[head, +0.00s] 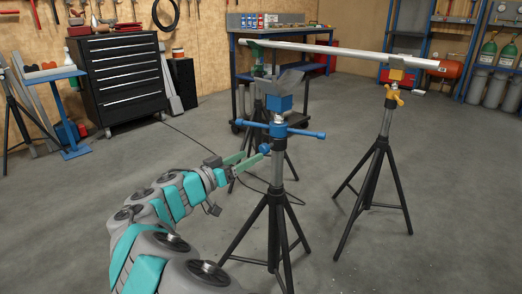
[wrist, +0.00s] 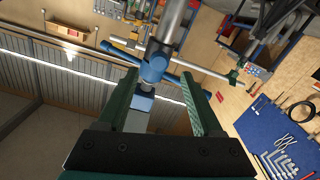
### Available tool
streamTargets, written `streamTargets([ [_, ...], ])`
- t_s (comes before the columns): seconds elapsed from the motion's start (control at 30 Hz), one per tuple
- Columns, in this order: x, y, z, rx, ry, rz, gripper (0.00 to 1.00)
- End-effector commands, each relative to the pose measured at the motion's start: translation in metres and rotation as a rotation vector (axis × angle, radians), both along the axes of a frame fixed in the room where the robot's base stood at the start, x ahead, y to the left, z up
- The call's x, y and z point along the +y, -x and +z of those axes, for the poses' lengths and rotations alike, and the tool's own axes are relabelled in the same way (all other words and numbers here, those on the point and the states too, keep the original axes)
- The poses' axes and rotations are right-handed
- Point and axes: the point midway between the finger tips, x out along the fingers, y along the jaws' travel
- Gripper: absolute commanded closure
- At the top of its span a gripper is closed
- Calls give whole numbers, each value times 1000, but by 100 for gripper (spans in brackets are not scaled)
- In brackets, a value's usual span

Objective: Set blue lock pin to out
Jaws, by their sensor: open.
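The blue stand's lock pin (head: 265,148) shows in the head view as a small blue knob on the near left side of the post, below the blue collar with its cross handle (head: 283,130). My gripper (head: 253,158) is open, its green fingers reaching to the knob from the lower left. In the wrist view my gripper (wrist: 160,74) has its fingers wide apart. The blue collar and knob (wrist: 153,68) appear between and beyond them. I cannot tell whether a finger touches the pin, nor how far the pin is pulled out.
A yellow-collared stand (head: 390,95) is at the right, and another stand is partly hidden behind the blue one. Splayed black tripod legs (head: 275,215) spread below my gripper.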

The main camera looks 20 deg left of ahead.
Motion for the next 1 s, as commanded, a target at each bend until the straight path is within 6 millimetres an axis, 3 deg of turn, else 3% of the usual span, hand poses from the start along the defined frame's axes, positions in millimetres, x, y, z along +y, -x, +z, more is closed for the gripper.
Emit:
streamTargets([
  [0.2, -15, -33, 0, 5, 1, -2, 32],
  [0.4, -23, -53, -1, 6, 2, -2, 32],
  [0.77, -25, -58, -1, 4, 0, -2, 32],
  [1.0, -25, -58, -1, 4, 1, -2, 58],
])
